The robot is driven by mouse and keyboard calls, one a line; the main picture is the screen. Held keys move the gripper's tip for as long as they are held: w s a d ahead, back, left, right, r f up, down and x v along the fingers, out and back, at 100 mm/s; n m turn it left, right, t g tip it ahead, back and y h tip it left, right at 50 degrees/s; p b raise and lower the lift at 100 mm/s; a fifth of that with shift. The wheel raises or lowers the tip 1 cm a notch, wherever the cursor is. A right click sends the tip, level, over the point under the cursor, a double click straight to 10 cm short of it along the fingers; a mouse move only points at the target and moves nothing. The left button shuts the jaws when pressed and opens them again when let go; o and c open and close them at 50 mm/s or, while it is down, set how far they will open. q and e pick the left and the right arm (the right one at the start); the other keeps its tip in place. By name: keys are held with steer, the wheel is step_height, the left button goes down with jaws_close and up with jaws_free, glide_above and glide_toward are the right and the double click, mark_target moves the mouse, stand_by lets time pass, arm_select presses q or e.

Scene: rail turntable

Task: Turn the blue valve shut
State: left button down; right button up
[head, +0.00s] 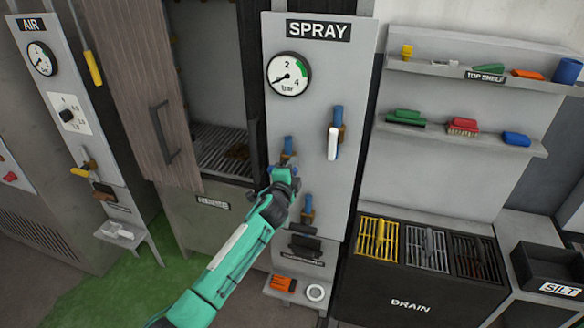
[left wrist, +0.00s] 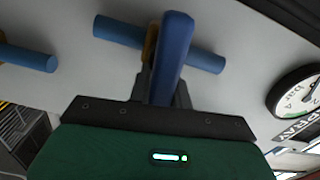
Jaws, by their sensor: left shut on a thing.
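The blue valve handle (left wrist: 173,45) shows in the left wrist view. It sits over a brass-coloured valve body on a short blue pipe (left wrist: 118,32) and points across that pipe. My left gripper (left wrist: 163,92) is shut on the handle, with one dark finger on each side. In the head view my left gripper (head: 285,178) is at the left valve on the grey SPRAY panel (head: 318,195). It hides most of that valve; the blue pipe (head: 288,145) shows above it. My right gripper is not in view.
A valve with a white handle (head: 333,143) is close on the right, and another blue pipe (head: 308,204) is below. A round gauge (head: 288,74) is above. An open wooden door (head: 145,90) stands left. Shelves (head: 455,140) and a drain box (head: 410,285) are right.

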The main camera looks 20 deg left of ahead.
arm_select(q)
steer(key=shift+f+m, duration=0.25)
steer(key=shift+m, duration=0.55)
steer(key=c, duration=1.3)
jaws_free()
steer(key=shift+s, duration=0.1)
steer(key=s+b, duration=0.1)
steer(key=s, duration=0.5)
steer(key=s+b, duration=0.2)
steer(key=s, duration=0.5)
steer(key=shift+s+a, duration=0.2)
steer(key=shift+s, duration=0.1)
steer(key=shift+f, duration=0.1)
